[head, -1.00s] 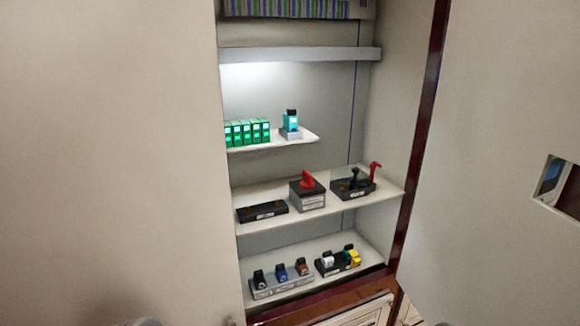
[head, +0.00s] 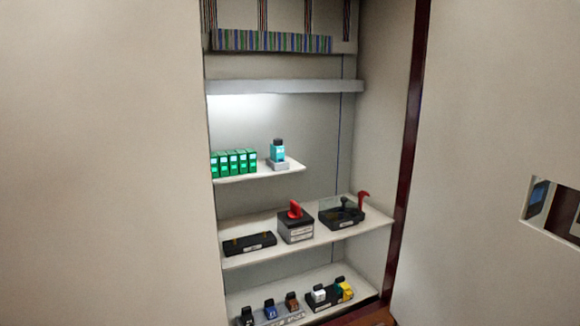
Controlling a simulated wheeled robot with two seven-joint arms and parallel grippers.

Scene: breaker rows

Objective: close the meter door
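A large beige door panel (head: 480,150) stands open at the right of the cabinet. It has a small rectangular window (head: 552,211) near the right picture edge, and I take it to be the meter door. Another plain beige panel (head: 100,160) fills the left side and covers the cabinet's left part. I cannot tell its hinge or handle. Neither of my grippers is in view.
Between the panels, the cabinet has shelves with green modules (head: 234,163), a teal device (head: 278,151), a red-handled switch (head: 295,222), a black lever block (head: 341,214) and small breakers (head: 270,309). A dark red frame edge (head: 409,150) runs beside the right panel.

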